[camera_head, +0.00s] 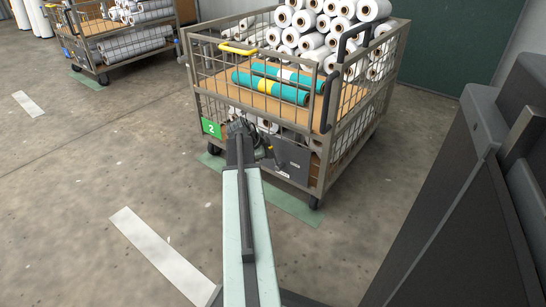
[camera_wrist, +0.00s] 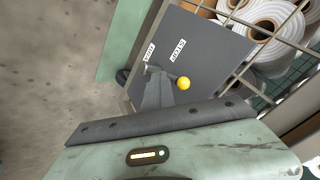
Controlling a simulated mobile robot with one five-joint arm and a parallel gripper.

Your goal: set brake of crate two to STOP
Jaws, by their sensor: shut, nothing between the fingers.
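Crate two (camera_head: 322,163) is a wire-sided cart with a green "2" sign (camera_head: 211,128) at its lower left corner. A dark grey brake plate (camera_head: 291,162) is on its lower front, and it fills the upper middle of the wrist view (camera_wrist: 205,45). The plate bears a STOP label (camera_wrist: 178,50) and another label (camera_wrist: 149,52), too small to read surely. A yellow ball knob (camera_wrist: 183,83) sits below the STOP label; its lever is mostly hidden. My gripper (camera_wrist: 154,70) is shut and empty, left of the knob; it also shows in the head view (camera_head: 240,127).
Another cart (camera_head: 105,45) stands at the back left. The floor on the left is clear. A large dark body (camera_head: 470,200) fills the right side.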

